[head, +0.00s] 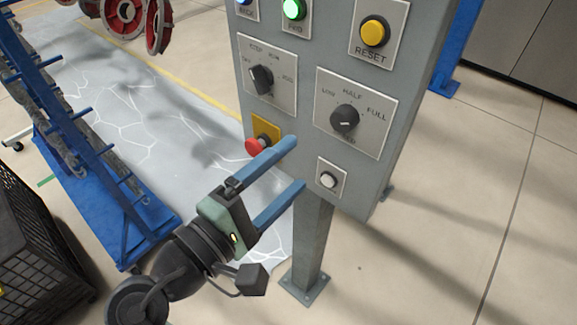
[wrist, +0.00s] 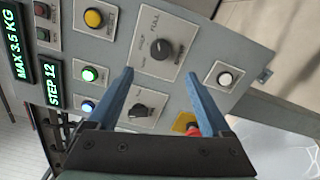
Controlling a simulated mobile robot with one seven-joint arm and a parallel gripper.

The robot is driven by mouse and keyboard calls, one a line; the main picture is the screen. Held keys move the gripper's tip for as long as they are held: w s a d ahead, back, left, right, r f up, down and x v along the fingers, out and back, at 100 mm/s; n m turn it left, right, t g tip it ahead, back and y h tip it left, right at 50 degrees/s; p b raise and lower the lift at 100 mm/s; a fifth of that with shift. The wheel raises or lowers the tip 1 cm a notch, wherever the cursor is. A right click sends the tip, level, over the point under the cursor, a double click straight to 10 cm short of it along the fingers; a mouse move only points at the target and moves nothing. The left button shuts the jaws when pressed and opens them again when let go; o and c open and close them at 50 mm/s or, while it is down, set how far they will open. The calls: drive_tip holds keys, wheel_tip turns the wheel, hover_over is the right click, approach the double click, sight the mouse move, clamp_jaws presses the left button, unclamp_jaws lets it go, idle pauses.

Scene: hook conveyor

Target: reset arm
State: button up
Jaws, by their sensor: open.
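My gripper (head: 298,164) has two blue fingers spread apart, with nothing between them. In the head view it is in front of the lower part of the grey control panel (head: 300,120), near the red emergency knob (head: 254,147) and the white button (head: 328,180). In the wrist view the fingers (wrist: 158,75) point at the panel, with the speed dial (wrist: 160,49) showing between and beyond their tips. I cannot tell whether either fingertip touches the panel.
The panel stands on a grey post (head: 312,240). A yellow reset button (head: 374,32) and a mode dial (head: 261,79) are on it. A blue rack (head: 100,195) and a black crate (head: 35,240) stand at left. Open floor (head: 430,250) lies at right.

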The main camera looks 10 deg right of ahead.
drive_tip(key=w+a+r+m+t+y, duration=0.2)
drive_tip(key=w+r+m+t+y, duration=0.15)
drive_tip(key=r, duration=0.55)
drive_tip(key=w+a+r+m+t+y, duration=0.1)
drive_tip(key=w+r+m+t+y, duration=0.3)
drive_tip(key=r, duration=0.5)
drive_tip(key=s+a+r+m+t+y, duration=0.1)
drive_tip(key=s+r+t+y, duration=0.2)
drive_tip(key=s+r, duration=0.3)
drive_tip(key=s+a+r+m+t+y, duration=0.2)
drive_tip(key=s+r+t, duration=0.4)
drive_tip(key=r, duration=0.6)
drive_tip(key=shift+r+y, duration=0.4)
drive_tip(key=shift+y, duration=0.45)
drive_tip(key=shift+f, duration=0.1)
